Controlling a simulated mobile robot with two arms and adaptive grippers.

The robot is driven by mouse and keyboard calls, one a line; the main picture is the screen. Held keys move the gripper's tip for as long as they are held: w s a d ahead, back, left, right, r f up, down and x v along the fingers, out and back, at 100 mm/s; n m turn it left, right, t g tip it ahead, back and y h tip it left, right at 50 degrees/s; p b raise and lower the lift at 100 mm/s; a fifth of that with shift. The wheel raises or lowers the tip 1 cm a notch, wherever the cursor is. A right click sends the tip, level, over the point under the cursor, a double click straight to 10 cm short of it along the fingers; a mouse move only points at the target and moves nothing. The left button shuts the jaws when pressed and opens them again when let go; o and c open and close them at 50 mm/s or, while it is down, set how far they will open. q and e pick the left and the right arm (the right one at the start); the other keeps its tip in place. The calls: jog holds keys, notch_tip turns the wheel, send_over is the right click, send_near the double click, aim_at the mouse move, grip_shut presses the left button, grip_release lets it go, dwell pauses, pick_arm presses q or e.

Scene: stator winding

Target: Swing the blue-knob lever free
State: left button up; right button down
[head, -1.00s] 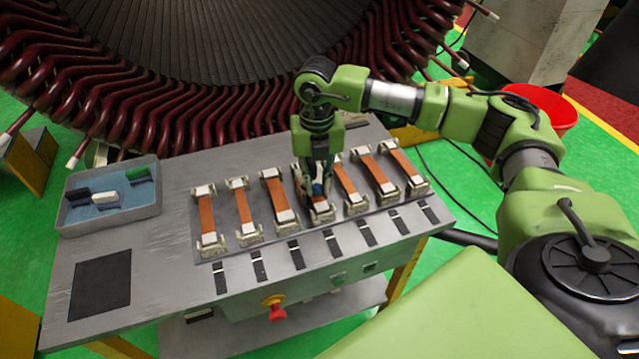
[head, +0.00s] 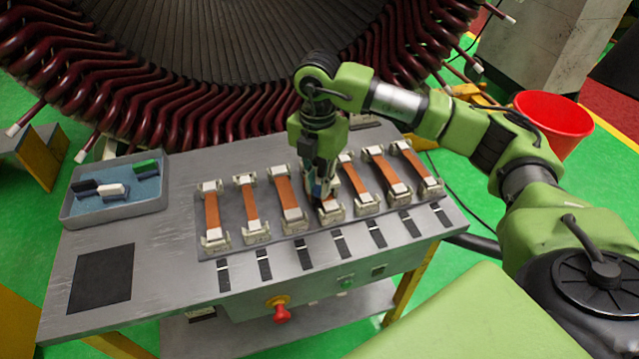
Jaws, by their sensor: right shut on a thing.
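A grey plate (head: 270,240) on the workbench holds a row of several copper-coloured bars with pale clamps at both ends. My right gripper (head: 323,190) points down over a middle bar (head: 330,210), at its near end. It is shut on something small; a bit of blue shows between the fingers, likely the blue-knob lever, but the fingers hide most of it. The lever's exact position cannot be told. My left gripper is not in view.
A grey bin (head: 116,190) with black, white and green pieces stands at the bench's left. A dark square pad (head: 101,278) lies in front of it. A red emergency knob (head: 281,313) is on the bench front. The large coil-ringed stator (head: 230,100) stands close behind. A red bucket (head: 553,122) is at right.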

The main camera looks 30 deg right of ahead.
dwell(0.3)
jog(key=c, duration=1.9)
grip_release()
jog(key=shift+r, duration=0.1)
notch_tip(320, 180, up, 12)
jog(key=shift+f, duration=0.1)
